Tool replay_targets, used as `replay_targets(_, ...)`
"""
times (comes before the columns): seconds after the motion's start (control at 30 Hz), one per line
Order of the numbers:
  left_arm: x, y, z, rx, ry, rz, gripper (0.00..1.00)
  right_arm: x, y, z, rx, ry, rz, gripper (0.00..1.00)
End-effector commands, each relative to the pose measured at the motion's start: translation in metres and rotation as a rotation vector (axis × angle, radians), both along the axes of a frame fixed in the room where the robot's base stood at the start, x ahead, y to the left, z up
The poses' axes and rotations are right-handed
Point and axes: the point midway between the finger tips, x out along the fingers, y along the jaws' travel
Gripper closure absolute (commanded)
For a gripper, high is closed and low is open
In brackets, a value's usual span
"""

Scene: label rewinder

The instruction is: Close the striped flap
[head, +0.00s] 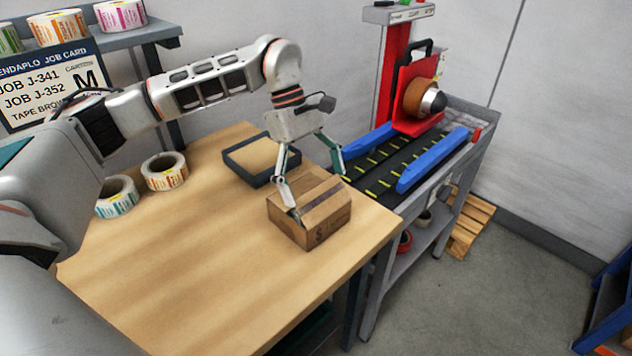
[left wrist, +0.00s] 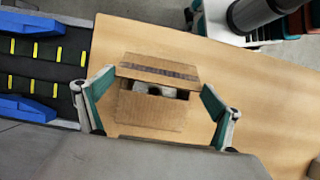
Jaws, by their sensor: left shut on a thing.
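A brown cardboard box (head: 312,222) stands on the wooden table, near its right edge. Its striped flap (head: 322,190), with a dark band along it, lies over the top. In the left wrist view the striped flap (left wrist: 158,68) is at the box's far side. A gap between it and the nearer plain flap (left wrist: 150,110) shows pale and dark contents (left wrist: 166,91). My left gripper (head: 318,182) is above the box, its two green-sided fingers spread wide on opposite sides and shut on the box. Exact finger contact is hard to see. My right gripper is not in view.
A dark shallow tray (head: 262,160) lies just behind the box. Two label rolls (head: 164,172) (head: 117,197) stand at the table's left. A conveyor (head: 398,160) with blue side rails (head: 432,160) adjoins the right edge. The table's front is clear.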

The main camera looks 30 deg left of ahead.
Motion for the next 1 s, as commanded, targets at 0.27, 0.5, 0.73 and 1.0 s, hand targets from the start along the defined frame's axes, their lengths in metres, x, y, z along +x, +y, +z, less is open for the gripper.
replay_targets(0.27, 0.003, 0.01, -0.013, -0.15, 0.058, 0.007, 0.29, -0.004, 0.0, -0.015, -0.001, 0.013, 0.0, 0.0)
replay_targets(0.5, 0.006, 0.018, -0.029, -0.326, 0.123, 0.005, 0.29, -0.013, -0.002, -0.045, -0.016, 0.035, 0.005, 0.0)
replay_targets(0.73, 0.008, 0.022, -0.039, -0.455, 0.169, 0.005, 0.29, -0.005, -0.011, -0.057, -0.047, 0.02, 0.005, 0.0)
replay_targets(1.0, 0.008, 0.025, -0.041, -0.536, 0.194, 0.003, 0.29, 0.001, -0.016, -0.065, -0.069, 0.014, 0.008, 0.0)
